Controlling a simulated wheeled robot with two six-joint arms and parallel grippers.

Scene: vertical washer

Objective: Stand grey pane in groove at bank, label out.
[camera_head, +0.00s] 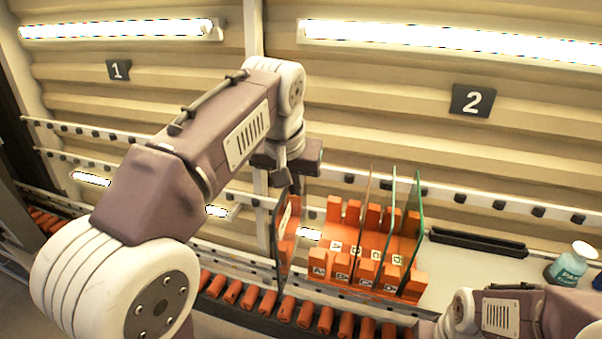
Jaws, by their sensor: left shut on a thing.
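My left gripper (290,182) is shut on the top of a dark grey pane (281,250). The pane hangs upright, seen nearly edge-on, just left of the orange bank (322,278). A pale patch, perhaps its label, shows near its upper part; I cannot read it. The bank has lettered grooves between orange posts, with white letter tags on front and top. Several thin panes stand upright in its right part, among them a reddish-edged one (369,208) and a green-edged one (413,235). The grooves at the left look empty. My right gripper is out of view.
A roller conveyor (265,301) with orange rollers runs in front of the bank. A black slotted holder (478,243) and a labelled bottle (569,264) are to the right on the pale surface. My right arm fills the lower right corner. Number signs hang on the ribbed wall.

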